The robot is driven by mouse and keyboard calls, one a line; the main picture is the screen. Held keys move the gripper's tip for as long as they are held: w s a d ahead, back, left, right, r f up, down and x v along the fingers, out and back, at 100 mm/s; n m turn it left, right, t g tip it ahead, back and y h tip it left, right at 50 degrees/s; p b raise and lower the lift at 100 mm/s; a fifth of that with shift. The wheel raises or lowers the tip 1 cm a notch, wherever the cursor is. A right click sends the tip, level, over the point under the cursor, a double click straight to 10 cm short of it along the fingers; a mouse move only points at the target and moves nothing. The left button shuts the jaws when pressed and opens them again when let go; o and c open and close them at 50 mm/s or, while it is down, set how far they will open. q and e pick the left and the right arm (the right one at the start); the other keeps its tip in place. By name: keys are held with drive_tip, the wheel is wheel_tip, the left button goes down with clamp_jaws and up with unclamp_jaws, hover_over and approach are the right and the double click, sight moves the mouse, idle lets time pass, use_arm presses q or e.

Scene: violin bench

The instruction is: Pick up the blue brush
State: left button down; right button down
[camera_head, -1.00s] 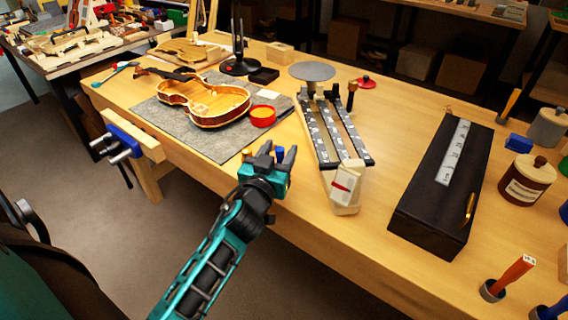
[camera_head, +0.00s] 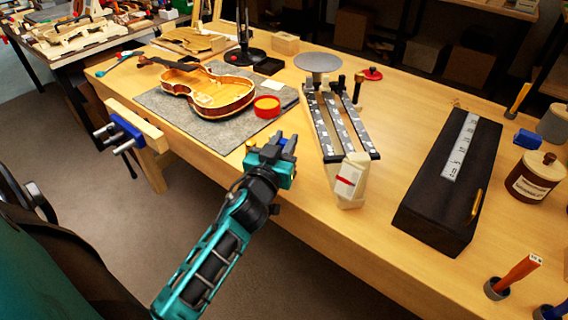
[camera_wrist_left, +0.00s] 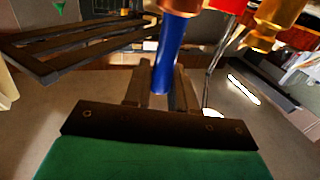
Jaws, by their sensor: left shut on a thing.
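My left gripper (camera_head: 281,146) is just off the bench's front edge, in front of the grey mat, with its fingers close together. In the left wrist view the blue brush (camera_wrist_left: 168,62) shows as a blue shaft between the fingers, and the gripper is shut on it. Its upper end runs into a copper-coloured part at the top of that view. In the head view the fingers hide most of what they hold. My right gripper is not in view.
A violin body (camera_head: 207,92) and a red tin (camera_head: 267,107) rest on the grey mat (camera_head: 190,123). Right of the gripper are a stand with dark strips (camera_head: 347,180) and a long black case (camera_head: 440,205). Jars and holders line the right side. Bare bench lies between.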

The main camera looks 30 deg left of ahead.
use_arm(q)
drive_tip(key=shift+r, duration=0.6)
wheel_tip(320, 180, up, 19)
drive_tip(key=p, duration=0.6)
